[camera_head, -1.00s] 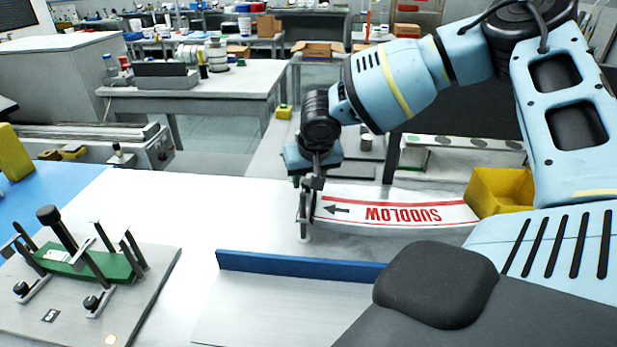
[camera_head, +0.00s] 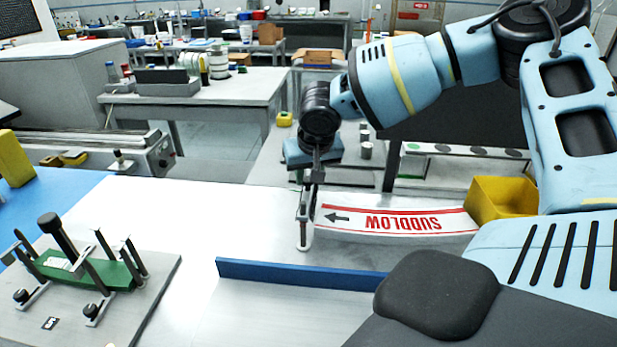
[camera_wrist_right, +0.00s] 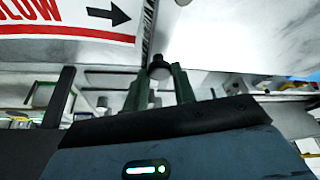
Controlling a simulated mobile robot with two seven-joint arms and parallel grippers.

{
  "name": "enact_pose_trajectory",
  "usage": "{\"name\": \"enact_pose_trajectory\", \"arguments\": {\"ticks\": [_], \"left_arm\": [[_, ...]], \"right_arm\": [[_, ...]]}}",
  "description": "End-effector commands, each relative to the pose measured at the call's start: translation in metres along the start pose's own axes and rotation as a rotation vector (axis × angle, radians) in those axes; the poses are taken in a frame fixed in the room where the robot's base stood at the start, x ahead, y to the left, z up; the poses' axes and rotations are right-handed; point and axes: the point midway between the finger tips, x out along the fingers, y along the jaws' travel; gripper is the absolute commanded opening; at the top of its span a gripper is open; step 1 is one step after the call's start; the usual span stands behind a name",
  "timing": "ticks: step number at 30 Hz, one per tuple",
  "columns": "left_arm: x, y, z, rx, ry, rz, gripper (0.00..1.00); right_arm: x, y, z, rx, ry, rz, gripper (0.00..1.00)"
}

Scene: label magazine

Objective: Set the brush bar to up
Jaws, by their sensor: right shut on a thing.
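A slim grey upright piece, apparently the brush bar (camera_head: 303,228), stands at the left end of the white chute (camera_head: 395,217) with red SUDLOW lettering. My right gripper (camera_head: 312,184) points down at the top of this piece and is shut on it. In the right wrist view the two dark fingers (camera_wrist_right: 160,80) close around a small dark round part (camera_wrist_right: 159,68), beside a black-and-white strip (camera_wrist_right: 150,25) at the chute's end. The bar's lower part is small, and its exact setting is hard to tell. My left gripper is out of view.
A yellow bin (camera_head: 500,198) stands at the chute's right end. A low blue fence (camera_head: 300,273) runs in front. A grey plate with a green block and upright posts (camera_head: 85,268) is at the lower left. The white tabletop (camera_head: 190,205) between is clear.

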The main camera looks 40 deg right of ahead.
Motion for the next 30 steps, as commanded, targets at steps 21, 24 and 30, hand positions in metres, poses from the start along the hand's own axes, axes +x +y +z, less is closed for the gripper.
{"name": "enact_pose_trajectory", "arguments": {"ticks": [21, 24, 30], "left_arm": [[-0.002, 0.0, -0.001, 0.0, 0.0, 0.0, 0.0], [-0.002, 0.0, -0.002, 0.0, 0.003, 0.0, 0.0], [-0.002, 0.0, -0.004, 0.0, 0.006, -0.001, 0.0]], "right_arm": [[-0.029, -0.001, -0.003, 0.0, 0.01, -0.005, 0.48], [-0.046, -0.001, -0.003, 0.001, 0.012, -0.005, 0.48], [-0.072, 0.0, -0.003, 0.002, 0.011, -0.004, 0.48]]}}
